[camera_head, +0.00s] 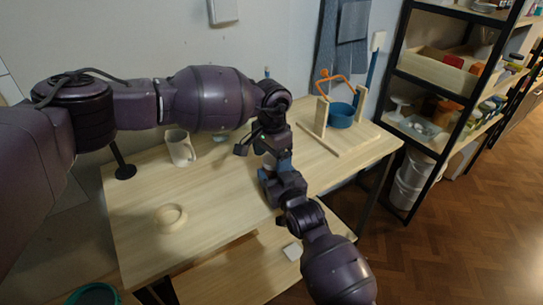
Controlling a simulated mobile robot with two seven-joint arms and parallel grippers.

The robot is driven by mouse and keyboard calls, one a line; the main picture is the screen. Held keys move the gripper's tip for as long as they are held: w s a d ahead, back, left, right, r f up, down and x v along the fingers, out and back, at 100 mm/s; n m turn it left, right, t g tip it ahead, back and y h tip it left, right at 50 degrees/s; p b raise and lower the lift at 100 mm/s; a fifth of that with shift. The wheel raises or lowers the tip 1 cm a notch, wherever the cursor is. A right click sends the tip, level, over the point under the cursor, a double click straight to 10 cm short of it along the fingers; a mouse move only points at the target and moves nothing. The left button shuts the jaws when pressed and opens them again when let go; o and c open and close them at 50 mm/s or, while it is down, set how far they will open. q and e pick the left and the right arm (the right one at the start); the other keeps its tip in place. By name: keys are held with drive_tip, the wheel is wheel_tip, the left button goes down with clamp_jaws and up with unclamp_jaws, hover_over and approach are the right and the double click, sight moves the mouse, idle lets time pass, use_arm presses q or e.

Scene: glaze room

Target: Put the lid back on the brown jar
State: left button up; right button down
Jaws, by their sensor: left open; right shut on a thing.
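My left gripper (250,149) hangs over the middle of the table with its fingers apart. My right gripper (267,174) comes up from the lower right and is close to the left one. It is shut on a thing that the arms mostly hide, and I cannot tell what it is. I cannot make out a brown jar; the two arms cover the middle of the table. A pale, round, shallow piece (172,218) lies alone on the left front of the table, apart from both grippers. I cannot tell whether it is a lid or a dish.
A white mug (181,148) stands at the back left of the table (225,230). A wooden stand with a blue bowl (341,115) and an orange handle is at the back right. A loaded shelf (432,77) stands to the right. The table's front left is mostly clear.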

use_arm(q)
drive_tip(key=shift+r, duration=2.25)
drive_tip(key=shift+f, duration=0.1)
drive_tip(key=shift+c, duration=0.4)
